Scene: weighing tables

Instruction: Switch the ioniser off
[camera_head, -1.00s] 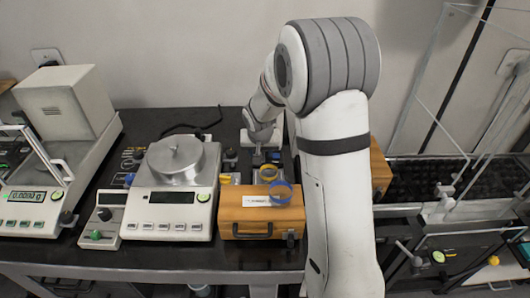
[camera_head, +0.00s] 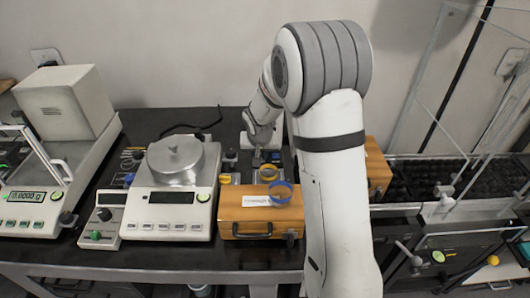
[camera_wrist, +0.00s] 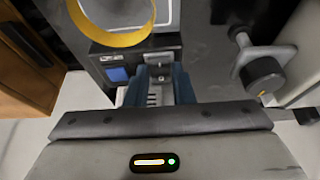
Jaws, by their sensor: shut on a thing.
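A small dark unit (camera_wrist: 104,52) with a blue square button (camera_wrist: 117,75) and a small metal switch (camera_wrist: 167,58) fills the top middle of the wrist view; I take it to be the ioniser, but its label is not readable. My gripper (camera_wrist: 158,76) is down at its front, its two blue fingers close together around something small at the switch. The fingers hide most of what they hold, and whether the switch is on or off does not show. In the head view my gripper (camera_head: 257,158) is behind the wooden case, partly hidden by my own arm.
The wooden case (camera_head: 240,228) bears a blue ring (camera_head: 280,192); a yellow ring (camera_head: 268,174) is behind it. A balance with a round metal pan (camera_head: 175,160) stands left, another balance (camera_head: 66,105) further left. A round knob (camera_wrist: 262,75) is close right of my fingers.

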